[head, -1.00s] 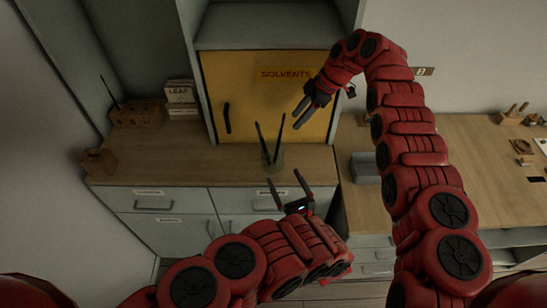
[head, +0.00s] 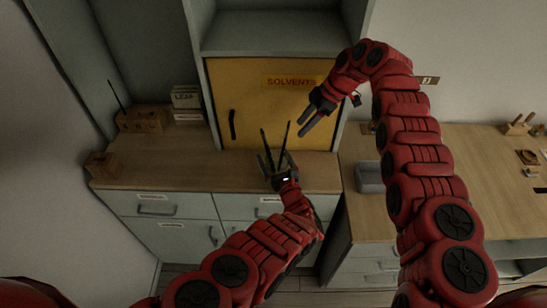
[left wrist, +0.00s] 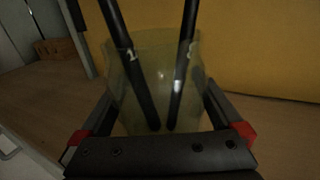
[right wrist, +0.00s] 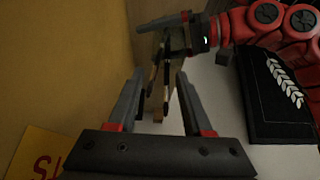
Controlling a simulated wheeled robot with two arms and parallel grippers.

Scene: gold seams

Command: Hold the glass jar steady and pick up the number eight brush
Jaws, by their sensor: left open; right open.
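The glass jar (head: 275,160) stands near the counter's front edge, upright, holding two dark brushes: a left one (head: 266,143) and a right one (head: 285,138). In the left wrist view the greenish jar (left wrist: 157,68) sits between the open fingers of my left gripper (head: 277,162); I cannot tell whether they touch it. Pale marks show on the left brush (left wrist: 132,70) and right brush (left wrist: 186,50); the left looks like a 1, the right is unreadable. My right gripper (head: 305,128) is open and empty, above and right of the brushes, pointing down toward the jar.
A yellow cabinet door (head: 255,110) marked SOLVENTS rises right behind the jar. Wooden blocks (head: 142,122) and a small box (head: 101,164) stand left on the counter (head: 190,165). A grey tray (head: 369,178) lies on the right-hand bench.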

